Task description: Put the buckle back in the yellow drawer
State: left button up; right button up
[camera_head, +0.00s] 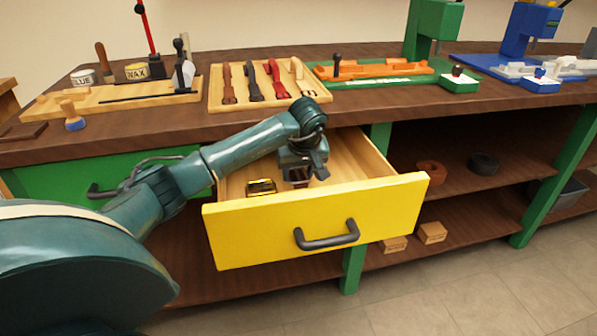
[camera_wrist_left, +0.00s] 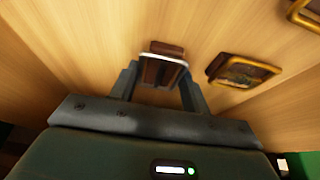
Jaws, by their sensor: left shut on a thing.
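The yellow drawer (camera_head: 390,196) is pulled open below the bench top, with a dark handle on its front. My left gripper (camera_head: 300,175) reaches down into the open drawer. In the left wrist view my left gripper (camera_wrist_left: 160,76) is shut on a small buckle (camera_wrist_left: 165,60) with a silver frame and a brown part. The drawer's wooden floor (camera_wrist_left: 100,30) is beneath it; I cannot tell whether the buckle touches it. A gold-framed buckle (camera_head: 261,187) lies in the drawer to the left of the gripper; a gold-framed one also shows in the wrist view (camera_wrist_left: 243,72).
A further gold frame (camera_wrist_left: 306,14) shows at the wrist view's corner. A tray (camera_head: 322,96) of leather straps stands on the bench above the drawer. A closed green drawer (camera_head: 60,180) is at left. Open shelves (camera_head: 470,215) at right hold rings and small boxes.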

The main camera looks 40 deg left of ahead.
pick_arm(q)
jog(key=shift+f, duration=0.1)
jog(key=o, duration=1.1)
jog(key=shift+c, duration=0.2)
jog(key=shift+r, duration=0.4)
jog(key=p+v, duration=0.2)
jog(key=v, duration=0.9)
jog(key=shift+r+p, duration=0.2)
jog(key=shift+p, duration=0.1)
pick_arm(e)
jog(key=shift+s+d+r+m+g+h, duration=0.3)
jog(key=shift+s+r+m+g, duration=0.1)
jog(key=shift+s+r+g, duration=0.15)
pick_arm(q)
jog(key=shift+s, duration=0.1)
pick_arm(e)
jog(key=shift+f, duration=0.1)
